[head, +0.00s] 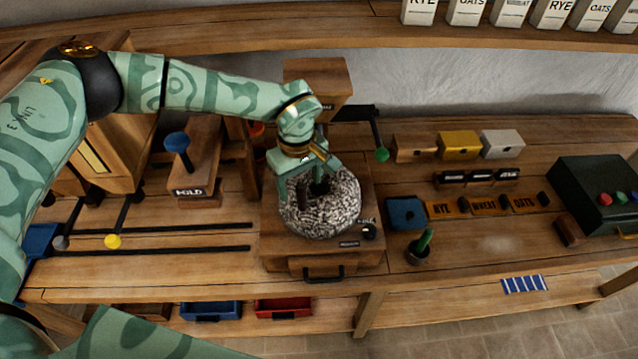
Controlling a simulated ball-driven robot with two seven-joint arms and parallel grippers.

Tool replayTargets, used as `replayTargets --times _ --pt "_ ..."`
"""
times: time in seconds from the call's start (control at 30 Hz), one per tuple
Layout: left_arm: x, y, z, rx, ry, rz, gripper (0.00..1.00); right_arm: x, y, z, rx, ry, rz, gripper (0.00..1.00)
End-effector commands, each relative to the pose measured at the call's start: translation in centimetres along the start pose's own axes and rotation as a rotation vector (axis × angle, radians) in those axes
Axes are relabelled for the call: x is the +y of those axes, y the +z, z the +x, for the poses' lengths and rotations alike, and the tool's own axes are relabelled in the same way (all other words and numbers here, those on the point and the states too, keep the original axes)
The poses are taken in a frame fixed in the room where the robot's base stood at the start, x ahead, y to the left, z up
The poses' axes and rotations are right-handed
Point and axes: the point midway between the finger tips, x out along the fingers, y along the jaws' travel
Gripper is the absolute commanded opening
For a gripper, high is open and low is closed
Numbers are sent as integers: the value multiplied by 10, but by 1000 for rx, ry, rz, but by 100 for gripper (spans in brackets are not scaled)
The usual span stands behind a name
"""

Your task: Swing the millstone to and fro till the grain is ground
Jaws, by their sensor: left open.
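The millstone (325,220) is a round, speckled grey-and-white stone on a wooden mill base (285,252) with a drawer at its front. My left gripper (312,187) comes down from above over the stone's upper left part. It is open, with its fingers apart close above or at the stone. A dark part (320,187) shows between the fingers near the stone's middle; I cannot tell whether it is a peg or the eye hole. Whether the fingers touch it is unclear. No grain can be made out. My right gripper is not in view.
A wooden hopper box (318,75) stands behind the mill, with a green-knobbed lever (381,154) at its right. Two dark rails (170,250) run at left.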

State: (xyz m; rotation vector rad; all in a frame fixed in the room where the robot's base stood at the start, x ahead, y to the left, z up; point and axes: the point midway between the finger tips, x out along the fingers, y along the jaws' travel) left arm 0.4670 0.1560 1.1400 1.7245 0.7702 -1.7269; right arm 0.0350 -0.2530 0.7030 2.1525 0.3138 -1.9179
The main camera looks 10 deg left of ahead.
Motion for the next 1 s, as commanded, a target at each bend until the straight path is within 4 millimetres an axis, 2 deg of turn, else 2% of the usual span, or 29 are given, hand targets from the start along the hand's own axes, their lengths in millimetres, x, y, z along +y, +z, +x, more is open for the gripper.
replayTargets --times 0.73,0.83,1.0 --pt "0 0 -86 1 1 1 65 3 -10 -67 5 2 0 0" --pt "0 0 -91 0 1 1 65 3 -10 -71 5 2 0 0" --pt "0 0 -90 0 0 1 65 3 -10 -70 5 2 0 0"
